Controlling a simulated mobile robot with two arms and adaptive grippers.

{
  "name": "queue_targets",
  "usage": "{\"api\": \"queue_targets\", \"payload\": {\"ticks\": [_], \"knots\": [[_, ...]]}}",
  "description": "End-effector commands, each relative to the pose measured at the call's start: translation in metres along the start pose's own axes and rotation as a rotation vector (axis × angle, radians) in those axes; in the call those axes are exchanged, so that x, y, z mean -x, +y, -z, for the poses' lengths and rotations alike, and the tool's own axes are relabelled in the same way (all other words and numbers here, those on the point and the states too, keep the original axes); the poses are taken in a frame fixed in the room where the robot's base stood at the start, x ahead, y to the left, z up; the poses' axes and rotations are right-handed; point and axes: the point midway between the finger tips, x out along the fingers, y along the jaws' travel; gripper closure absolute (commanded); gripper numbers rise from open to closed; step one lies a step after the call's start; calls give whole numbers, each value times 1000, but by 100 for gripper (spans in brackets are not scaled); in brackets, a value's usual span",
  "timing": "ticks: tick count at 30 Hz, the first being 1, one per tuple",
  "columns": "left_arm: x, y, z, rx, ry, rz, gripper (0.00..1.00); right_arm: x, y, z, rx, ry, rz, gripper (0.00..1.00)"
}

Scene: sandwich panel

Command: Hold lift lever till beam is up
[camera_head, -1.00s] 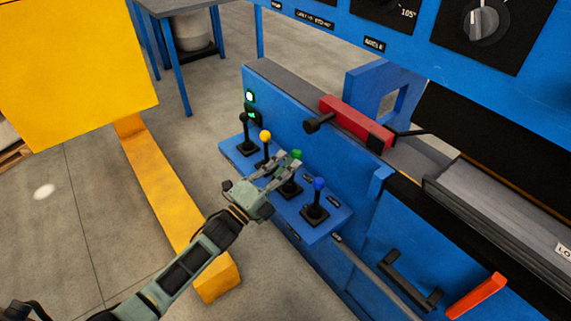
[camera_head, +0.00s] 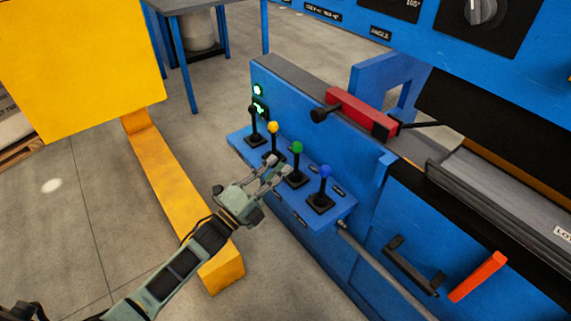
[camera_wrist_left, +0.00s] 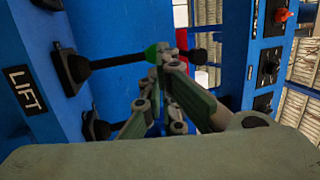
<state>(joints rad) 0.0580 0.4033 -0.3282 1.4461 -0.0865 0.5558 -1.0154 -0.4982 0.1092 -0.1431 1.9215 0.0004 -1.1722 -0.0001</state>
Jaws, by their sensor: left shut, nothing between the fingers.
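The lever panel (camera_head: 331,216) carries a row of upright levers with black, yellow, green and blue knobs. The green-knobbed lever (camera_head: 296,149) also shows in the left wrist view (camera_wrist_left: 152,52), its base beside a LIFT label (camera_wrist_left: 27,91). My left gripper (camera_head: 281,172) is shut and empty, just in front of the green lever. In the left wrist view its fingertips (camera_wrist_left: 168,62) overlap the green knob; I cannot tell whether they touch. A long grey bar (camera_head: 505,197) lies along the machine at right; I cannot tell whether it is the beam. My right gripper is not in view.
A red handle piece (camera_head: 357,111) sits on the machine's top edge. An orange handle (camera_head: 477,277) is at lower right.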

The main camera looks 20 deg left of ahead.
Motion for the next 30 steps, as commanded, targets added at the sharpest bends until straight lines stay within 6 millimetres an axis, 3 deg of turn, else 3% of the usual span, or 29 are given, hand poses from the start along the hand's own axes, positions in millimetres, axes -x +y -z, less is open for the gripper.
{"api": "queue_targets", "payload": {"ticks": [6, 12, 30], "knots": [[50, -3, 0, 1, -1, -4, 100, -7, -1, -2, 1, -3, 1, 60], [74, -4, 0, 1, -1, -3, 100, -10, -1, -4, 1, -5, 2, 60], [80, -5, 0, 0, -1, -1, 100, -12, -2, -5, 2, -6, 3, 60]]}}
